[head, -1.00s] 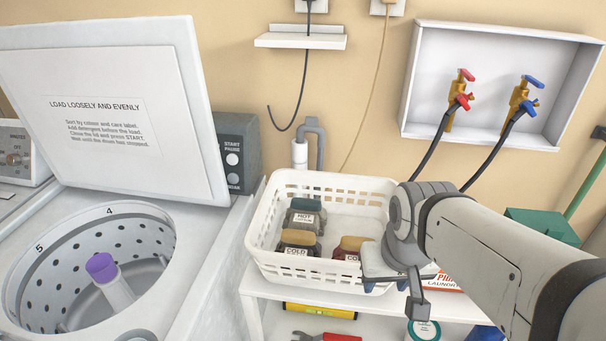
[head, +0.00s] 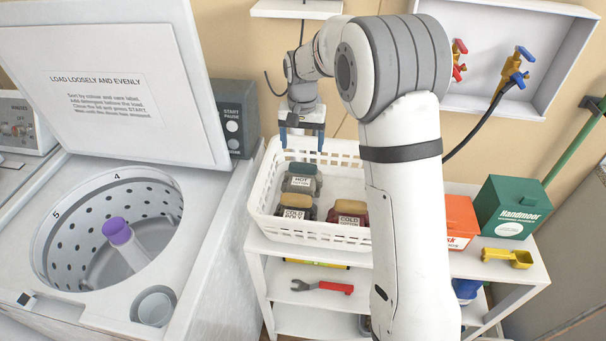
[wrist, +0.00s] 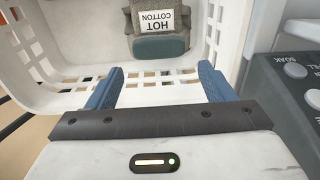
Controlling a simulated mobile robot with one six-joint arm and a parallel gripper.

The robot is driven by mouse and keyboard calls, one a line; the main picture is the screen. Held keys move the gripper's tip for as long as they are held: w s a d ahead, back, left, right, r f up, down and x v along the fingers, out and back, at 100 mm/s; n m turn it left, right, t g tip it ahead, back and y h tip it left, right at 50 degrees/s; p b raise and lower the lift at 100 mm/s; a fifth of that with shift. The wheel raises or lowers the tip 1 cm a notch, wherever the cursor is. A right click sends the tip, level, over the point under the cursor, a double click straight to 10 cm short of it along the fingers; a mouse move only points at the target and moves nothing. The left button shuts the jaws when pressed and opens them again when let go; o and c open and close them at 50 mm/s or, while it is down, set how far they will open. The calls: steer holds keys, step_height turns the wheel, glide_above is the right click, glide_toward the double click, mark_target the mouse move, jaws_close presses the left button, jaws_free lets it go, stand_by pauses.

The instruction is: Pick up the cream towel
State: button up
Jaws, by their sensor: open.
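I see no cream towel that I can pick out in either view. A white slotted basket (head: 262,195) on a shelf unit holds three labelled bundles. The one at the back is grey with a teal end and a "HOT COTTON" label (head: 299,182); it also shows upside down in the wrist view (wrist: 157,42). In front are a dark brown one with a tan end (head: 292,212) and a red one with a tan end (head: 348,212). My gripper (head: 302,146) points down over the basket's back part, open and empty. Its blue fingers in the wrist view (wrist: 158,88) are apart.
An open washer drum (head: 70,240) with a purple-capped agitator is at the left. A green box (head: 511,207), an orange box (head: 460,218) and a yellow scoop (head: 508,257) stand right of the basket. A red-handled wrench (head: 325,287) lies on the lower shelf.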

mark_target(303, 166)
steer(key=shift+w+a+f, duration=0.25)
steer(key=shift+w+f, duration=0.05)
steer(key=shift+f, duration=0.4)
steer(key=f, duration=0.2)
steer(key=f+p, duration=0.1)
steer(key=f, duration=0.1)
steer(key=f+p, duration=0.1)
steer(key=f, duration=0.1)
steer(key=shift+s+d+f, duration=0.1)
steer(key=shift+s+d, duration=0.25)
steer(key=shift+f, duration=0.4)
steer(key=c, duration=1.5)
